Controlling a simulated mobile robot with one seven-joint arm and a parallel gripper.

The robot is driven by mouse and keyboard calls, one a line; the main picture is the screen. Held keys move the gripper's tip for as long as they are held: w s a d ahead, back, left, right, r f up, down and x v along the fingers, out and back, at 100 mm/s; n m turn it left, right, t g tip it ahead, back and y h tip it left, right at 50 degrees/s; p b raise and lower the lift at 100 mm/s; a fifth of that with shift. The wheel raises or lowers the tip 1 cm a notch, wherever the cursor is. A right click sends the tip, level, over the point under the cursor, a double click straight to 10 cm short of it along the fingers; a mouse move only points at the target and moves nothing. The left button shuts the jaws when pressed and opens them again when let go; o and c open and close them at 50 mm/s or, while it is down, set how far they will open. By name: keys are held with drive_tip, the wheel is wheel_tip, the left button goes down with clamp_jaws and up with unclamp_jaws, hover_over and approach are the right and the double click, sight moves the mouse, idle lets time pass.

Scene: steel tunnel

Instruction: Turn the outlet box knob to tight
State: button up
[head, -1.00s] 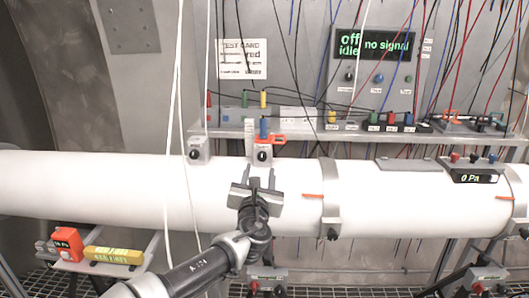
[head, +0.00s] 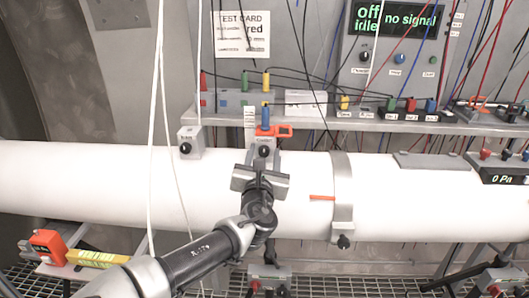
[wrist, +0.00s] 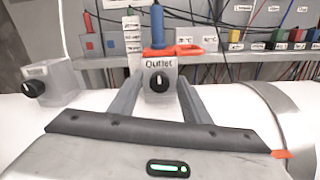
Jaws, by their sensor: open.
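The outlet box (head: 266,141) is a small grey block on top of the white pipe, with a black knob (head: 263,152) on its front face. In the wrist view the box (wrist: 148,68) reads "Outlet", and its round knob (wrist: 159,81) carries a white mark pointing about straight up. A blue plug and an orange-red clip sit on top of the box. My gripper (head: 262,163) is in front of the box. In the wrist view the open gripper (wrist: 159,88) has one finger on each side of the knob, with clear gaps. I cannot tell how far the fingertips reach in depth.
A similar grey box with a black knob (head: 186,149) stands to the left on the white pipe (head: 90,185). A metal clamp band (head: 342,190) circles the pipe to the right. A shelf with plugs and hanging cables lies behind. The display (head: 398,18) reads "off idle no signal".

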drive_tip(key=shift+c, duration=0.4)
drive_tip(key=c, duration=1)
drive_tip(key=shift+o, duration=0.2)
